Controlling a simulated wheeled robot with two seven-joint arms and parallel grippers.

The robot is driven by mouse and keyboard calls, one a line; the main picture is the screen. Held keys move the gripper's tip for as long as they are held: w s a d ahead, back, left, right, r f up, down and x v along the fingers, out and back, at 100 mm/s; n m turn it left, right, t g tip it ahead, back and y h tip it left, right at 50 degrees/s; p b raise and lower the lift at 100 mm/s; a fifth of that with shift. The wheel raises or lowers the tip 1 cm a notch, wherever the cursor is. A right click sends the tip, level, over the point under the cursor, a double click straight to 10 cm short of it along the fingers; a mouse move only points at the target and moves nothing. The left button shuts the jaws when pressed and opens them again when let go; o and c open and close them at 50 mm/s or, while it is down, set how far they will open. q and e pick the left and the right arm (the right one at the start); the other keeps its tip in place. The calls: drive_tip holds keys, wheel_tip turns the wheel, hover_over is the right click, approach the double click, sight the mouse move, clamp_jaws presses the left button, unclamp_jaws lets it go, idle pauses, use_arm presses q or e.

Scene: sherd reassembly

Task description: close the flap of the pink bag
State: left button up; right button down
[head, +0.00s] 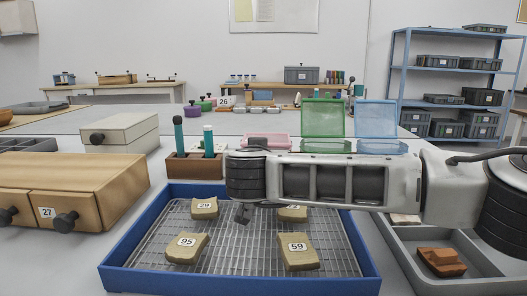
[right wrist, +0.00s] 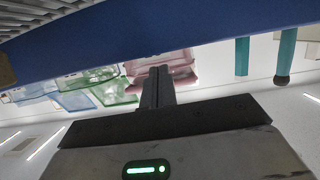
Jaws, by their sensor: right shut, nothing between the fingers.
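The pink bag (head: 266,141) stands beyond the blue tray, its lower part hidden behind my right arm. It shows low and pale beside the upright green flap; I cannot tell how far its flap is folded. In the right wrist view the pink bag (right wrist: 178,68) appears upside down behind my fingers. My right gripper (right wrist: 157,72) is shut and empty, its fingers overlapping the bag in the picture; contact cannot be seen. In the head view my right arm reaches in from the right above the tray. My left gripper is not in view.
A green bag (head: 323,118) and a blue bag (head: 377,118) have raised flaps right of the pink one. A wooden rack (head: 190,166) with teal-topped tools stands left. The blue tray (head: 115,270) holds several numbered sherds. A grey tray (head: 425,286) lies right.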

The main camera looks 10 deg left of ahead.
drive_tip(key=shift+w+d+r, duration=0.1)
drive_tip(key=shift+r, duration=0.25)
